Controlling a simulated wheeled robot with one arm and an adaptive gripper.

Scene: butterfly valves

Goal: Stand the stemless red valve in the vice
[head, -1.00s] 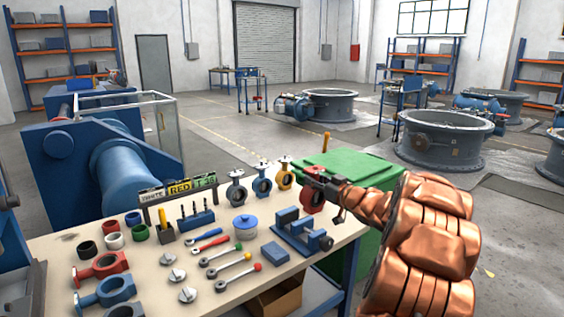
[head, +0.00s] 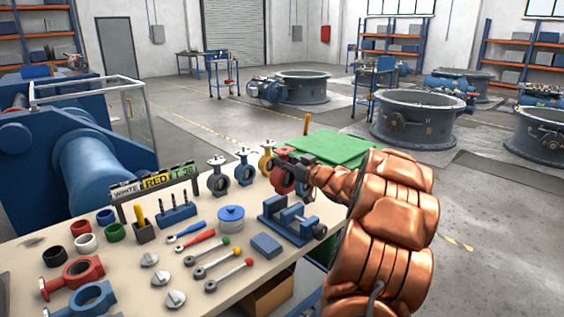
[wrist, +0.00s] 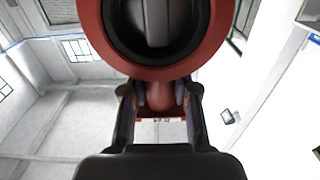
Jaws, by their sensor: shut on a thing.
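My gripper (head: 297,168) is shut on the neck of the red valve (head: 282,182). The valve is held above the back right of the bench, behind the vice (head: 290,221), and is partly hidden by my gripper. In the wrist view the red valve (wrist: 88,45) fills the top, with a black liner and a grey disc inside its ring. Its red neck sits between my gripper's fingers (wrist: 160,100). The blue vice stands on the bench, its jaws apart and nothing seen between them. A second red valve body (head: 72,276) lies flat at the front left.
Upright grey (head: 218,181), blue (head: 244,171) and yellow (head: 267,161) valves stand along the back edge, left of the held valve. A blue block (head: 266,245), a round blue pot (head: 231,219) and several tools lie around the vice.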

